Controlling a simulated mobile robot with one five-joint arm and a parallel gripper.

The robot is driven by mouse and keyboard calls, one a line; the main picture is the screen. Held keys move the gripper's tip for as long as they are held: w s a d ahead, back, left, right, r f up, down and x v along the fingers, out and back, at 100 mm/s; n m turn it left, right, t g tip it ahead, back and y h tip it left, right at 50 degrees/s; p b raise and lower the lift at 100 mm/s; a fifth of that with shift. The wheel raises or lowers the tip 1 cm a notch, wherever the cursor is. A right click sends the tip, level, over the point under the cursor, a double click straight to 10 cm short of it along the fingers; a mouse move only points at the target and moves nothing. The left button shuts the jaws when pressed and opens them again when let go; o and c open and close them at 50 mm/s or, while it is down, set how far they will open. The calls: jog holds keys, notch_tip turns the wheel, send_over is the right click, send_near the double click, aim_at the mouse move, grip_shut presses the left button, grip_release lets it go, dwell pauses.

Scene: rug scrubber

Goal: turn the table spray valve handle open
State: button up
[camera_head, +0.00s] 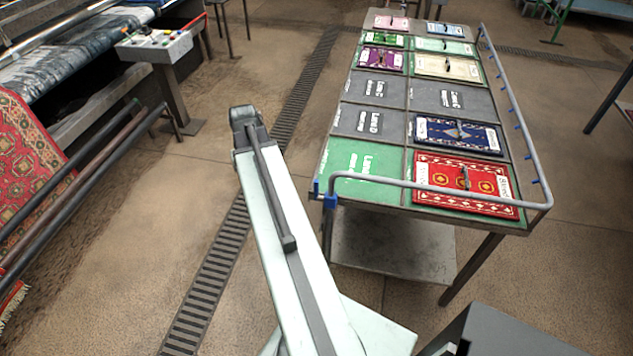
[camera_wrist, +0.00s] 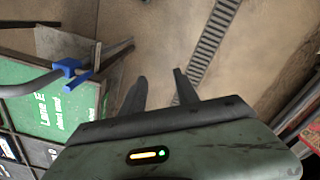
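The blue spray valve (camera_head: 330,200) sits on the grey pipe at the table's near left corner. Its blue handle (camera_head: 317,188) stands at its left side. In the wrist view the valve (camera_wrist: 67,66) and handle (camera_wrist: 79,84) are at the left, the handle slanting across the table's corner. My gripper (camera_wrist: 160,84) is open and empty, its two dark fingers over the floor, to the right of the handle and apart from it. In the head view my arm reaches up left of the table; the fingers cannot be made out there.
The table (camera_head: 395,134) carries several small rugs and labelled green and grey panels. The grey pipe (camera_head: 430,187) runs along its near and right edges. A floor drain (camera_head: 222,262) runs left of the table. A control box (camera_head: 153,44) and red rug stand left. Floor between is clear.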

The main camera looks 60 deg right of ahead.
jog(key=s+d+m, duration=0.1)
jog(key=s+d, duration=0.3)
jog(key=s+d+m, duration=0.1)
jog(key=s+d, duration=0.4)
jog(key=s+d+m, duration=0.2)
jog(key=s+d, duration=0.2)
jog(key=d, duration=0.1)
jog(key=shift+s+d+r, duration=0.15)
jog(key=shift+d+r, duration=0.05)
jog(key=shift+r, duration=0.2)
jog(key=b, duration=0.8)
send_over(317, 196)
jog(key=f, duration=0.8)
jog(key=shift+w+d, duration=0.25)
jog(key=shift+d, duration=0.05)
jog(key=shift+p, duration=0.3)
jog(key=shift+r, duration=0.1)
grip_shut()
